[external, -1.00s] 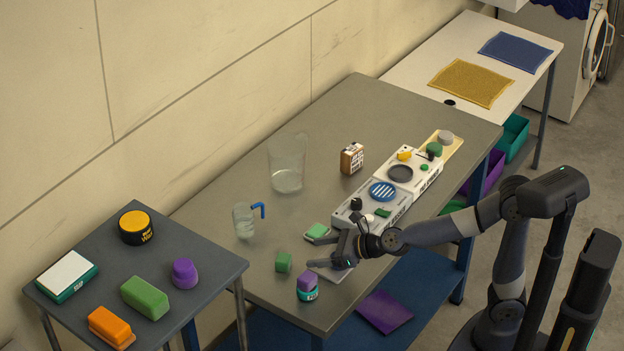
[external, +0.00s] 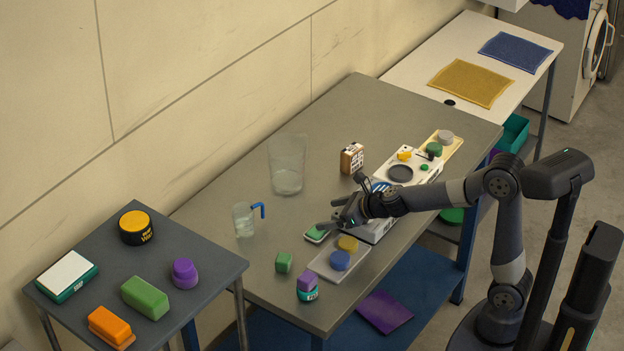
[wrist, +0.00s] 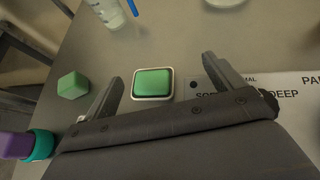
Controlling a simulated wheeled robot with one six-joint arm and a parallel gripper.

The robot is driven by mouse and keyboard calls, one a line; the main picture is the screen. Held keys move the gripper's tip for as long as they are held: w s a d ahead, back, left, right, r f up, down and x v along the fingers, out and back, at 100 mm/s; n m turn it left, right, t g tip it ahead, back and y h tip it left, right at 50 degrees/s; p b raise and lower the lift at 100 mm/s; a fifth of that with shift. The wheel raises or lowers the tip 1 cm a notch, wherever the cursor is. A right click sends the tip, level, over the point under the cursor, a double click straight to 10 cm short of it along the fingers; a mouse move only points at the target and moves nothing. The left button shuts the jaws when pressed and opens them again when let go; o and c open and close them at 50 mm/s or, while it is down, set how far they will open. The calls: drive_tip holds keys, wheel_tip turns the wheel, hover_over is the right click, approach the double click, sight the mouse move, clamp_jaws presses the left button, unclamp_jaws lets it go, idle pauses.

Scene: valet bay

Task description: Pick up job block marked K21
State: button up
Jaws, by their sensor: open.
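No K21 marking is legible in either view. My gripper (external: 331,214) is open and empty above the table.
A pale tray with yellow and blue discs (external: 322,266) and a purple-topped teal bottle (external: 307,287) are near the front edge. A long white panel (wrist: 255,85) lies right of my gripper. A glass jug (external: 243,220) and clear vase (external: 287,165) stand behind.

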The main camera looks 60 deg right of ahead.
drive_tip(key=shift+m+h, duration=0.8)
drive_tip(key=shift+m, duration=0.1)
drive_tip(key=d+p, duration=0.1)
drive_tip(key=d, duration=0.3)
drive_tip(key=w+d+r+p, duration=0.1)
drive_tip(key=d, duration=0.4)
drive_tip(key=w+d+r+p, duration=0.1)
drive_tip(key=d+p, duration=0.1)
drive_tip(key=d, duration=0.3)
drive_tip(key=shift+w, duration=0.15)
drive_tip(key=m+t+h+p, duration=0.1)
drive_tip(key=m+h+p, duration=0.1)
drive_tip(key=p, duration=0.1)
approach(357, 152)
drive_tip(key=shift+w+d+f, duration=0.25)
drive_tip(key=shift+w+d, duration=0.15)
drive_tip(key=shift+w, duration=0.05)
drive_tip(key=shift+w+d+f+t, duration=0.1)
drive_tip(key=shift+w+d+t, duration=0.05)
drive_tip(key=shift+w+t, duration=0.15)
drive_tip(key=x, duration=0.4)
drive_tip(key=shift+w+f, duration=0.25)
drive_tip(key=shift+w, duration=0.05)
drive_tip(key=shift+f+p+x, duration=0.2)
drive_tip(key=shift+p+x, duration=0.4)
drive_tip(key=shift+x, duration=2.1)
drive_tip(key=shift+s+a, duration=0.1)
drive_tip(key=shift+a, duration=0.2)
drive_tip(key=c, duration=1.1)
